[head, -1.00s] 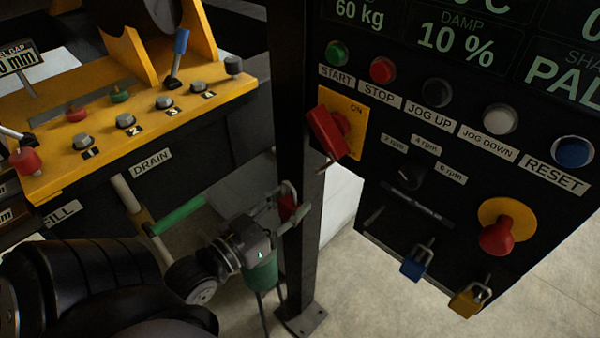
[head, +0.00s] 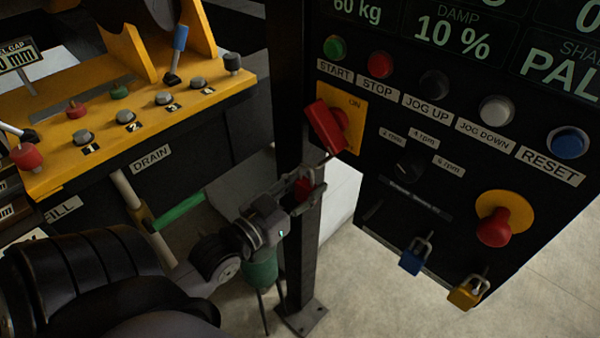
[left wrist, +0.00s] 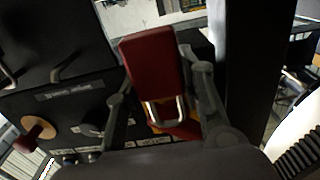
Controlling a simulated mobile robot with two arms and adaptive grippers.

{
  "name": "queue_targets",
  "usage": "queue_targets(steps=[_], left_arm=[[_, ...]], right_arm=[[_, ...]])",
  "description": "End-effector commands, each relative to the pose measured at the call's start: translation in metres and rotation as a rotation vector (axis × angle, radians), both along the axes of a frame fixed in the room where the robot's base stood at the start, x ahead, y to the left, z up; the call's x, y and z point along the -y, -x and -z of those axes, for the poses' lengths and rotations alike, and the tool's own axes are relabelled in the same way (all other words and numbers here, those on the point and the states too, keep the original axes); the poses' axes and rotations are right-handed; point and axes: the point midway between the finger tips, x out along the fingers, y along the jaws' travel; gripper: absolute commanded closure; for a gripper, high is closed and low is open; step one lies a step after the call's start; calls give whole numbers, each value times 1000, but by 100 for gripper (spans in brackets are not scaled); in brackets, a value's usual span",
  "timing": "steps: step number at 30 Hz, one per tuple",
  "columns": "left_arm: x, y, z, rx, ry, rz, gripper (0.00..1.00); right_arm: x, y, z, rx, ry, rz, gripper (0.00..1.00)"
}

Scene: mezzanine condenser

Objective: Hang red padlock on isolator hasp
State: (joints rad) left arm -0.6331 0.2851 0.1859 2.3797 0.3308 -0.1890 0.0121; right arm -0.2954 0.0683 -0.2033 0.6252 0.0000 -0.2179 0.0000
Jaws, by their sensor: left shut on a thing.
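My left gripper (head: 306,190) is shut on the red padlock (head: 302,188), just below the isolator. In the left wrist view the padlock's red body (left wrist: 153,62) sits between the two fingers, with its silver shackle (left wrist: 181,108) pointing towards the panel. The isolator's red handle (head: 325,129) is tilted across its yellow plate (head: 352,112). A small metal piece, which looks like the hasp (head: 326,159), shows at the handle's lower end, just above the gripper. Whether the shackle touches it I cannot tell. My right gripper is not in view.
A dark upright post (head: 300,245) stands close behind the gripper. A blue padlock (head: 412,261) and a yellow padlock (head: 466,293) hang low on the black panel. A red emergency-stop button (head: 494,227) sticks out at the right. A yellow valve bench (head: 60,155) is at left.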

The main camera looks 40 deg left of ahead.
Motion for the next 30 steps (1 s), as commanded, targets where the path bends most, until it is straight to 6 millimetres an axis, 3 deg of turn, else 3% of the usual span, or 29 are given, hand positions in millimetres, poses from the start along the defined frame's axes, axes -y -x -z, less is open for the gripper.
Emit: queue_targets(steps=[30], left_arm=[[4, -54, 11, 1, 0, 0, 96]], right_arm=[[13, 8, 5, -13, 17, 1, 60]])
